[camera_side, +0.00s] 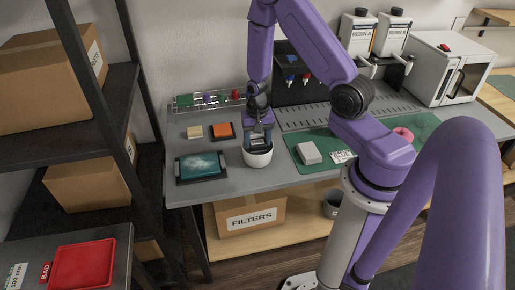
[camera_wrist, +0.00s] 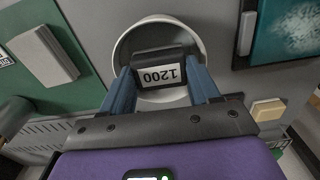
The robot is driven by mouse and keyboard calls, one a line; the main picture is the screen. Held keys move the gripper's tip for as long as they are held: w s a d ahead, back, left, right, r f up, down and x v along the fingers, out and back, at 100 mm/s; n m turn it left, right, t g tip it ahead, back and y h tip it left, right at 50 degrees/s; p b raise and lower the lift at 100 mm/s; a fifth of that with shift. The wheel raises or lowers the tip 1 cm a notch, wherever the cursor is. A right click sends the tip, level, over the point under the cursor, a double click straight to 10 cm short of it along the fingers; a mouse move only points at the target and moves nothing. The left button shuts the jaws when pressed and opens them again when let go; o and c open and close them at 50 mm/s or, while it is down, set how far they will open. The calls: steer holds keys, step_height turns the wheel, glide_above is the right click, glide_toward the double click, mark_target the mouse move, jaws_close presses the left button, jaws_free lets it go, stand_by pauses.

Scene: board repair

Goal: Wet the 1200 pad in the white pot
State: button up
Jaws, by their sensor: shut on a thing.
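The white pot (camera_side: 258,157) stands on the grey bench, below my gripper (camera_side: 259,137). In the wrist view the pot's rim (camera_wrist: 188,32) surrounds the far side of the dark 1200 pad (camera_wrist: 157,62), whose white label reads 1200 upside down. My gripper (camera_wrist: 162,82) has its two blue fingers shut on the pad, one on each side. The pad is at the pot's mouth, at least partly within the rim. I cannot tell how deep it sits or whether it touches water.
A teal board (camera_side: 201,166) in a dark frame lies left of the pot. An orange block (camera_side: 222,131) and a cream block (camera_side: 194,132) lie behind it. A grey block (camera_side: 308,153) lies right of the pot on the green mat (camera_side: 308,168). A wire rack (camera_side: 208,100) stands behind.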

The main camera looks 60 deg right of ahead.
mark_target(258, 142)
steer(key=shift+r, duration=2.9)
steer(key=shift+r, duration=2.05)
